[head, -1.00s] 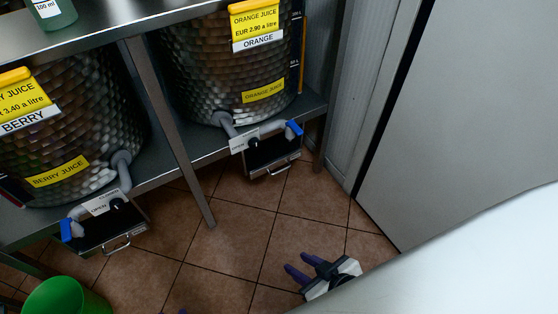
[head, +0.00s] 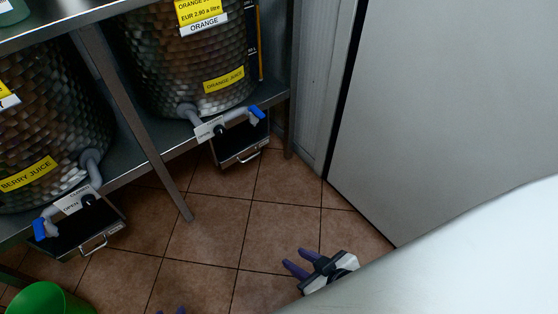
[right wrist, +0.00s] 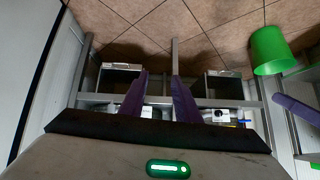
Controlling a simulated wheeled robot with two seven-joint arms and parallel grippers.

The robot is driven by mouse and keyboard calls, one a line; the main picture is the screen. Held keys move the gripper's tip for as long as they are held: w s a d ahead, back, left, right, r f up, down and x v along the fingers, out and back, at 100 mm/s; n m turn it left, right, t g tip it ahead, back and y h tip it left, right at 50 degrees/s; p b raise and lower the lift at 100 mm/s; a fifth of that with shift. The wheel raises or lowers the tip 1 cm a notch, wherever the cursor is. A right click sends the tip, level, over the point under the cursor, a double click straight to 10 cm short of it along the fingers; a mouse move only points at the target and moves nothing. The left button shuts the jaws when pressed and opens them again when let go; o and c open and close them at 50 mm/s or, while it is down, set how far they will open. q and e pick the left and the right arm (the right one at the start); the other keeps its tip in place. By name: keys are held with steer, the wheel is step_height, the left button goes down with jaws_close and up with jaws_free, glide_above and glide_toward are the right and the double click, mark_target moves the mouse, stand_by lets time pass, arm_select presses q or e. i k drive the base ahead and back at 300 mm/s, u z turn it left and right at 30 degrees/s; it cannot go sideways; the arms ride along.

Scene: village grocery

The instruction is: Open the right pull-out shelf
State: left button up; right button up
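The right pull-out shelf (head: 240,152) is a small dark tray with a metal front and a bar handle, under the orange juice tap. It sticks out a little below the rack's edge. In the right wrist view, which shows the rack the other way round, it is the left tray (right wrist: 118,80). My right gripper (head: 292,262) is open and empty above the floor, apart from the shelf and to its lower right. Its two purple fingers also show apart in the right wrist view (right wrist: 160,85). Of my left gripper (head: 170,311), only two separated purple fingertips show at the bottom edge.
A similar tray (head: 88,238) hangs under the berry juice tap at left. A green bucket (head: 45,300) stands at lower left. A rack leg (head: 150,150) stands between the trays. A grey panel (head: 430,110) bounds the right side. The tiled floor before the shelf is clear.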

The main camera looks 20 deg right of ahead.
mark_target(242, 140)
steer(key=z, duration=0.2)
steer(key=k, duration=0.75)
steer(key=z, duration=1.15)
steer(key=i, duration=1.15)
steer(key=u, duration=1.35)
steer(key=i, duration=1.2)
steer(key=u, duration=0.35)
